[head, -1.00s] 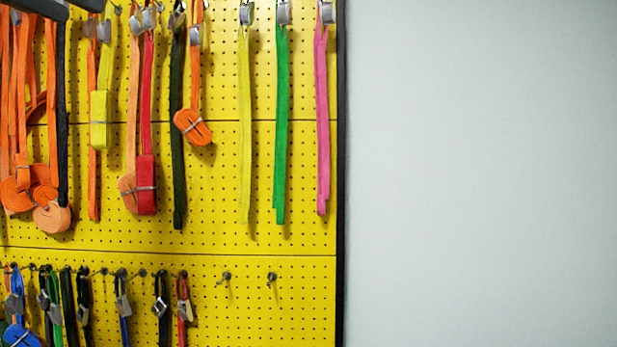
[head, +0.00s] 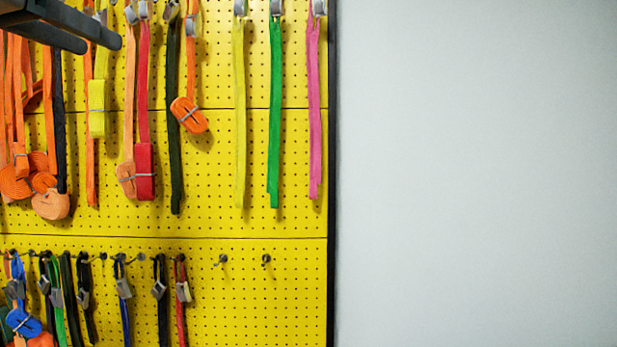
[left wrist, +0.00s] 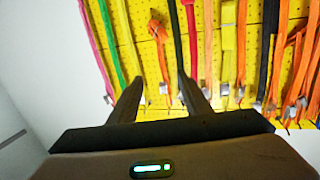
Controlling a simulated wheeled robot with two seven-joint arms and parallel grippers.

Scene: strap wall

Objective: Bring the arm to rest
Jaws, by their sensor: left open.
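My left gripper (head: 104,40) is at the top left of the head view, in front of the strap wall. Its two dark fingers are apart with nothing held between them. In the left wrist view the open fingers (left wrist: 160,95) point toward the hanging straps, and I cannot tell how far they are from them. My right gripper is in neither view.
A yellow pegboard (head: 270,165) carries hanging straps, among them a green strap (head: 275,115), a pink strap (head: 314,110) and a coiled orange strap (head: 189,115). Shorter buckled straps hang below. Two lower hooks (head: 221,260) are bare. A plain pale wall (head: 480,170) lies right.

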